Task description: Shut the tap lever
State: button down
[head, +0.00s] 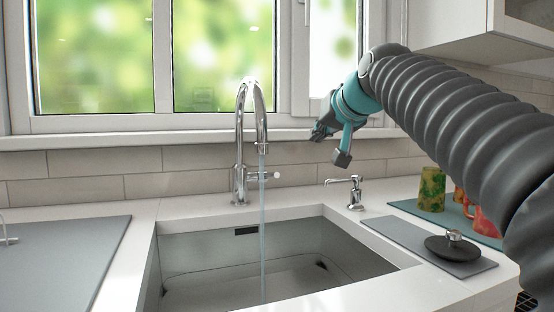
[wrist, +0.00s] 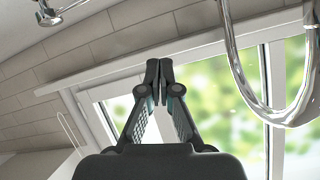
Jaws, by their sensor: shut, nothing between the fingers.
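The chrome tap (head: 240,150) stands behind the sink, and a thin stream of water (head: 262,230) falls from its spout. Its small lever (head: 268,175) sticks out to the right, low on the tap body. My gripper (head: 318,132) is in the air to the right of the tap and higher than the lever, apart from both. The wrist view shows its fingers (wrist: 158,72) shut together and empty. The curved tap neck (wrist: 270,110) hangs upside down at the right of that view. I cannot make out the lever there.
A soap dispenser (head: 355,193) stands right of the sink (head: 330,245). A grey mat (head: 405,237) carries a dark round object (head: 453,248). Colourful cups (head: 432,190) stand farther right. The window sill (head: 150,138) runs behind the tap. The left counter is mostly clear.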

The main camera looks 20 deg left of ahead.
jog(key=shift+n+g, duration=0.4)
jog(key=shift+n, duration=0.2)
jog(key=shift+w+a+f, duration=0.5)
jog(key=shift+a+f, duration=0.75)
jog(key=shift+a, duration=0.45)
jog(key=shift+w+a+f, duration=0.5)
jog(key=shift+a+f, duration=0.8)
jog(key=shift+a, duration=0.45)
jog(key=shift+w+a+f, duration=0.5)
jog(key=shift+a+f, duration=0.75)
jog(key=shift+a, duration=0.45)
